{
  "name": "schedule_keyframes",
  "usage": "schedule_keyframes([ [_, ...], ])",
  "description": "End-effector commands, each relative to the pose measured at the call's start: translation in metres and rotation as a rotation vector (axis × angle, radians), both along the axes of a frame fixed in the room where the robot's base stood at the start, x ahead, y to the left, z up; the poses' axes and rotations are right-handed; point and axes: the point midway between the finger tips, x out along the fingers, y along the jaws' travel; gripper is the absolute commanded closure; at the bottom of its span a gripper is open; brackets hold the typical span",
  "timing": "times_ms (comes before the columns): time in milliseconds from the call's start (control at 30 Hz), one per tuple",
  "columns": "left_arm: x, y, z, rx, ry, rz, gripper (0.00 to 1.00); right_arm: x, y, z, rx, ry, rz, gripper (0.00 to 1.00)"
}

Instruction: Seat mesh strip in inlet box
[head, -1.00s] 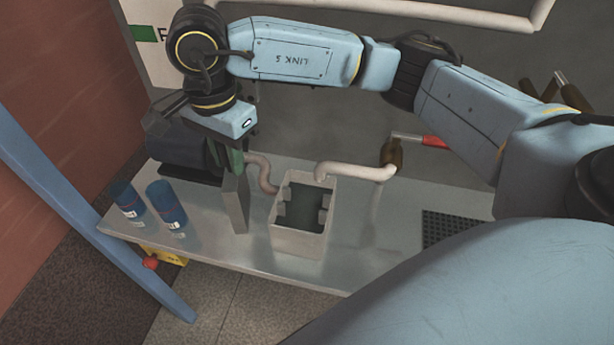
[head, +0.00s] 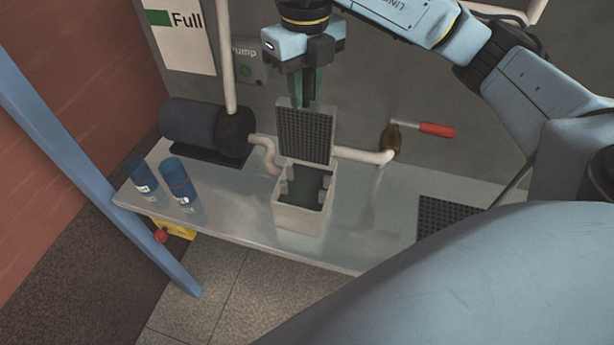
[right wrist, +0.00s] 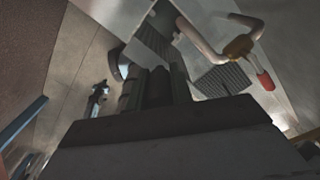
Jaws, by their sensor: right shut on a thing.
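My right gripper (head: 304,102) is shut on the top edge of the grey mesh strip (head: 305,136). The strip hangs upright with its gridded face towards the head camera. The inlet box (head: 298,219) is a pale open-topped box on the bench with a dark inside and small notched pieces on its inner side walls. In the head view the strip's lower edge shows at the box's back rim; I cannot tell whether it is above or behind the opening. In the right wrist view the gripper's dark fingers (right wrist: 155,88) show in the middle. My left gripper is not in view.
A pale pipe (head: 362,156) runs beside the box to a valve with a red handle (head: 437,130). A dark pump (head: 208,130) and two blue cans (head: 178,182) stand to the left. A dark grid (head: 440,214) lies at the right. The bench front is clear.

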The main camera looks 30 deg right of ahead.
Motion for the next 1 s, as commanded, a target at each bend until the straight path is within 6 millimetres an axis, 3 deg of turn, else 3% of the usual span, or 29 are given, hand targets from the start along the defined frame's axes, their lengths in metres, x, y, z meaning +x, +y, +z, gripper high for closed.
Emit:
schedule_keyframes([
  [333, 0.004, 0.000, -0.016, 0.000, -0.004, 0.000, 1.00, -0.002, 0.001, -0.081, 0.002, 0.008, -0.004, 1.00],
  [500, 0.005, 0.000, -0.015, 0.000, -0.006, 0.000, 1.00, -0.001, 0.000, -0.117, 0.000, 0.006, -0.004, 1.00],
  [833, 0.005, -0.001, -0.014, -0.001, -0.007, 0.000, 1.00, -0.001, 0.000, -0.147, -0.001, 0.003, -0.003, 1.00],
  [1000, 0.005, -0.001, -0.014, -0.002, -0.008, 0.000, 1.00, -0.001, 0.000, -0.172, 0.001, 0.004, -0.004, 1.00],
])
